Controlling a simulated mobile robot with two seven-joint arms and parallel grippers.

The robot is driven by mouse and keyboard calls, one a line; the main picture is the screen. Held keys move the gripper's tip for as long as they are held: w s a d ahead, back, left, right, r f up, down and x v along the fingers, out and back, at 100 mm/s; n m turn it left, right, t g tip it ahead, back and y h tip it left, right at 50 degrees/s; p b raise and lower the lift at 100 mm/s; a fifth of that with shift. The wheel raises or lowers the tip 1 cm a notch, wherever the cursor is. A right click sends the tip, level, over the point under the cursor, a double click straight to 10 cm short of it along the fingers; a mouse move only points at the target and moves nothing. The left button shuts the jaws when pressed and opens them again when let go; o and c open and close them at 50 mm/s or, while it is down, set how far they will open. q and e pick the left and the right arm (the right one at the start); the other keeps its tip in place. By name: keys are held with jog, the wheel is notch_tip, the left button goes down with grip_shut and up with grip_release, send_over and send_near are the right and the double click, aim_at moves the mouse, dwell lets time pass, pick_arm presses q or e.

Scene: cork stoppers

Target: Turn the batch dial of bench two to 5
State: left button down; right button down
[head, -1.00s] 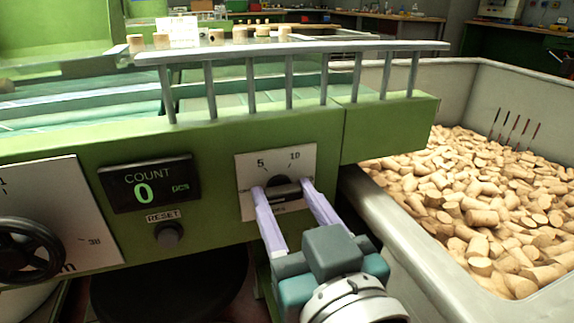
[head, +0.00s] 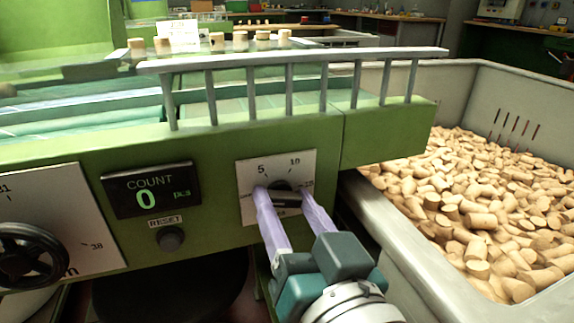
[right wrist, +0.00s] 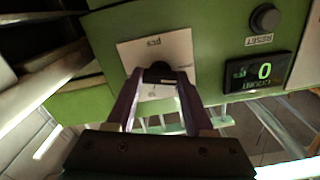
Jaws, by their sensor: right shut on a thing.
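The batch dial (head: 281,186) is a dark knob on a white plate (head: 304,163) on the green front of the bench. The plate carries 5 at upper left and 10 at upper right; other marks are partly hidden. My right gripper (head: 283,196) is shut on the dial, one pale purple finger on each side. The dial also shows between the fingers in the right wrist view (right wrist: 158,73). The pointer's exact setting is hard to tell. My left gripper is not in view.
A count display (head: 151,190) reading 0 and a reset button (head: 170,238) are left of the dial. A black handwheel (head: 30,255) is at far left. A grey bin (head: 400,240) full of corks stands at right. A metal rail (head: 300,60) runs above.

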jog(key=m, duration=0.4)
jog(key=shift+m, duration=2.2)
jog(key=shift+c, duration=1.4)
grip_release()
jog(key=p+v, duration=0.2)
jog(key=v, duration=0.8)
jog(key=shift+r, duration=0.1)
